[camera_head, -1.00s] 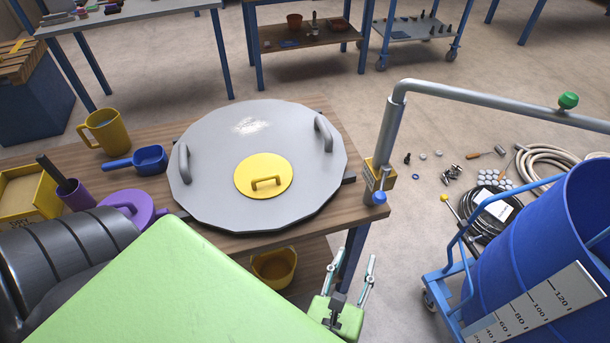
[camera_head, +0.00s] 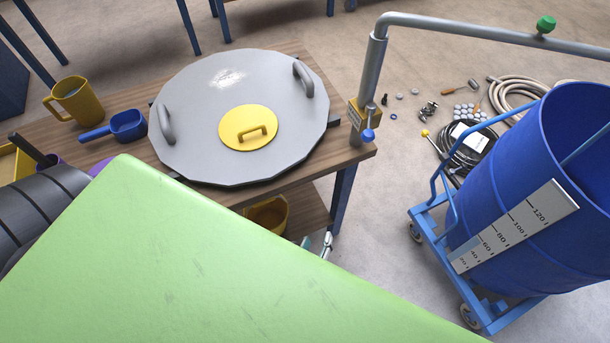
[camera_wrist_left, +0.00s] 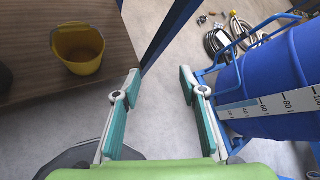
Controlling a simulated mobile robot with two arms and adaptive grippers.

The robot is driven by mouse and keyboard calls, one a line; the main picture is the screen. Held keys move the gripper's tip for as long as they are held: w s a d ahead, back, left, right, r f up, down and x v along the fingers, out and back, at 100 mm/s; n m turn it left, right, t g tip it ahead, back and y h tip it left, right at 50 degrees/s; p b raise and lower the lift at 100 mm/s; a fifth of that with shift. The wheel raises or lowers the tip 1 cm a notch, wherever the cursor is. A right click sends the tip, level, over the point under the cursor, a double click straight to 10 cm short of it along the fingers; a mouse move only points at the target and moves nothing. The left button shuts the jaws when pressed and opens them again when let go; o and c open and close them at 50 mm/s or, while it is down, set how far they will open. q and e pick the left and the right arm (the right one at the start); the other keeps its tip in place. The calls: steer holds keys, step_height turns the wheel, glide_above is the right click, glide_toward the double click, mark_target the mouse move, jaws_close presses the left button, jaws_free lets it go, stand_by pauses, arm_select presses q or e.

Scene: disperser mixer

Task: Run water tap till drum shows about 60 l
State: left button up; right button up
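The blue drum (camera_head: 500,215) stands upright on a blue wheeled trolley at the right. Its slanted white scale (camera_head: 528,218) has marks up to 120; the lower end looks bluish up to about 60, but I cannot read a sure level. A grey water pipe (camera_head: 460,28) with a green knob (camera_head: 545,25) runs toward the drum and leaves the picture; its outlet is hidden. A blue knob (camera_head: 368,135) sits at its yellow base. My left gripper (camera_wrist_left: 159,75) is open and empty, left of the drum; my arm mostly hides it in the head view. My right gripper is out of view.
The wooden table (camera_head: 290,205) holds a grey lid (camera_head: 190,100), a yellow jug (camera_head: 75,101) and a blue scoop (camera_head: 128,125). A yellow bucket (camera_wrist_left: 78,50) stands on its lower shelf. Hoses and small parts lie on the floor. Floor between table and trolley is clear.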

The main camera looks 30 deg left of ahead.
arm_select(q)
steer(key=shift+s+a+f+n+g, duration=0.3)
steer(key=shift+s+f, duration=0.2)
steer(key=shift+f, duration=0.3)
steer(key=shift+s+a+f+n+g, duration=0.25)
steer(key=shift+s+f, duration=0.2)
steer(key=shift+f, duration=0.3)
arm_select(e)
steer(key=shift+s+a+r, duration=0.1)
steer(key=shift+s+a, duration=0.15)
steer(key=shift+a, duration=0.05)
